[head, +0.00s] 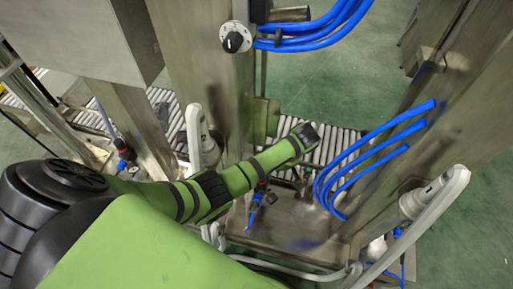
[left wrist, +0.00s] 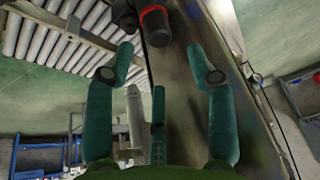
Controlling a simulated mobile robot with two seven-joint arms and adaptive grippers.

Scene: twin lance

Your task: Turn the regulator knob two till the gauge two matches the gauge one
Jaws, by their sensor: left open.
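My left arm (head: 215,190) comes in from the left in the head view and reaches across to the middle; its gripper fingers are not clear there. In the left wrist view my left gripper (left wrist: 160,70) is open, with its teal fingers spread and nothing between them. A black fitting with a red ring (left wrist: 154,22), possibly a regulator knob, is beyond the fingertips at the top, apart from them. A black knob on a white dial (head: 233,42) is on a steel column in the head view. I cannot make out either gauge or tell which knob is knob two.
Blue hoses (head: 375,150) bend out from the right steel column (head: 385,190). More blue hoses (head: 320,32) run by the upper column. A roller conveyor (head: 335,145) lies below, and the green floor (head: 345,85) is bare behind it.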

